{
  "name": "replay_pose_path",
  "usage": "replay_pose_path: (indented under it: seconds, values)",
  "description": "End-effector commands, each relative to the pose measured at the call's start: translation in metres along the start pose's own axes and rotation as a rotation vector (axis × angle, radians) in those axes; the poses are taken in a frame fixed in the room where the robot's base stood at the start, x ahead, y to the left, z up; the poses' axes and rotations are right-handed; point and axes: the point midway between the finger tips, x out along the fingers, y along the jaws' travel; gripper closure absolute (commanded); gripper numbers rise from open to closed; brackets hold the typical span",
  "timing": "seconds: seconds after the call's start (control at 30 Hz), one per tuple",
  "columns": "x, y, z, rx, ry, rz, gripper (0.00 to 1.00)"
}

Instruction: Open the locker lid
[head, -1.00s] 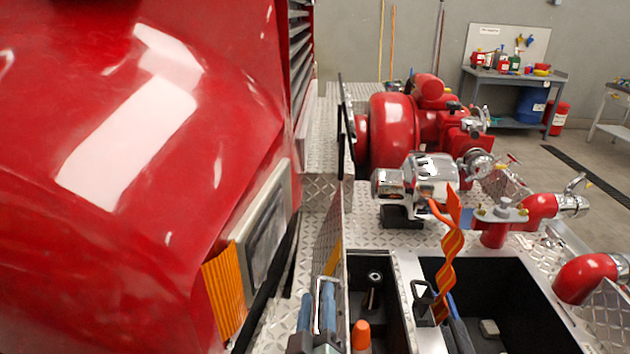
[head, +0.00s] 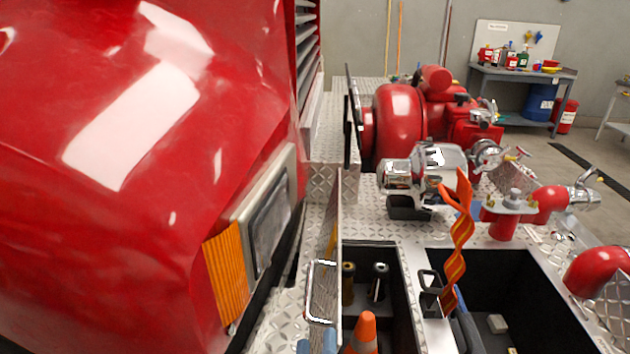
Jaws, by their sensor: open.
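The locker lid (head: 337,225) is a diamond-plate panel standing about upright, seen almost edge-on, at the left side of the open left locker (head: 376,248). A silver loop handle (head: 320,291) shows on the lid's left side. Inside the locker are an orange cone (head: 365,331) and two dark cylindrical fittings (head: 379,281). My gripper (head: 316,343) shows only as blue fingertips at the bottom edge, left of the lid and below the handle. It is open, with nothing seen between the fingers; the rest of it is out of frame.
The red truck body (head: 120,180) fills the left, close to the lid. A second open black compartment (head: 510,290) lies to the right, with an orange wavy strap (head: 460,245) standing at its left edge. A red pump (head: 400,120) with chrome fittings stands behind the lockers.

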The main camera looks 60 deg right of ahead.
Motion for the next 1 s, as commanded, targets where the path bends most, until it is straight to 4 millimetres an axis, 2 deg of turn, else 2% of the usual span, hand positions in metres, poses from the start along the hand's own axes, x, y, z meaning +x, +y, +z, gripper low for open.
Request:
replay_pose_path:
  seconds: [0.13,0.57,1.0]
  values:
    - [-0.01,0.0,0.001,0.001,-0.003,0.001,0.54]
    - [-0.015,0.0,0.001,0.0,-0.002,0.001,0.54]
    - [-0.045,-0.002,0.002,0.001,-0.001,-0.001,0.54]
